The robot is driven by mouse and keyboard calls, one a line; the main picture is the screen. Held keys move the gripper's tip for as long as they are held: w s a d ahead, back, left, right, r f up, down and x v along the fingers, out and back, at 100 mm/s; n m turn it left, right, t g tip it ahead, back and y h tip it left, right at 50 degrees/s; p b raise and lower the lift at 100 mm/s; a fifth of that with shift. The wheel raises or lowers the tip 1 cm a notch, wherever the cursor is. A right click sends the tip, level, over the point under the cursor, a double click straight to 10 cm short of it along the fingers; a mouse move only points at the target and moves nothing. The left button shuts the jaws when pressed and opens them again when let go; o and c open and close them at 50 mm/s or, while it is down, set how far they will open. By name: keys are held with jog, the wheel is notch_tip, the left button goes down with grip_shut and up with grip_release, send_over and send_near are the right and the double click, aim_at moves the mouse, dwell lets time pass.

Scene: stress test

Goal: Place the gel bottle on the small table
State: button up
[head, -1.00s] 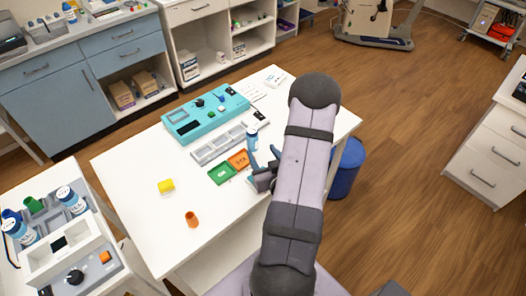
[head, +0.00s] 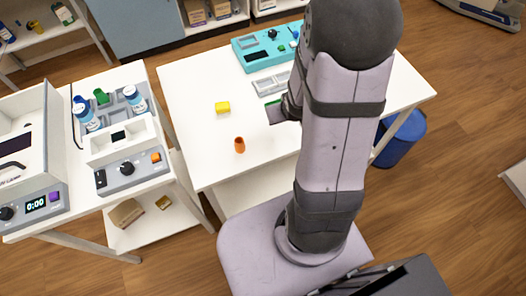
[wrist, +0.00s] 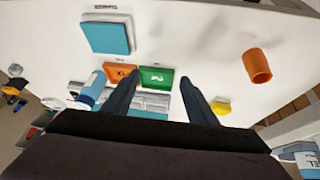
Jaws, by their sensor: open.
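My gripper (wrist: 158,82) is open and empty in the wrist view, its two dark fingers spread over the white table (wrist: 195,40). A white and blue bottle (wrist: 93,88) stands beside the left finger, outside the gap. In the head view my arm hides that bottle and most of my gripper. Two white and blue bottles, one at the left (head: 86,115) and one at the right (head: 134,99), stand in the holder on the left stand. I cannot tell which bottle is the gel. The white table also shows in the head view (head: 195,80).
A yellow block (head: 222,107) and an orange cup (head: 239,145) are on the white table. Orange (wrist: 121,74) and green (wrist: 156,77) trays lie by my fingers. A teal device (head: 262,48) is at the back. A blue bin (head: 403,140) is right of the table.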

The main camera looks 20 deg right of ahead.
jog(key=s+a+r+n+g+y, duration=0.1)
jog(key=s+a+r+g, duration=0.4)
jog(key=s+a, duration=0.7)
jog(key=shift+a+r+y, duration=0.25)
jog(key=shift+r+y, duration=0.05)
jog(key=shift+r, duration=0.25)
jog(key=shift+o, duration=0.5)
jog(key=shift+s+a+r+g, duration=0.1)
jog(key=shift+s+g, duration=0.1)
jog(key=shift+g, duration=0.1)
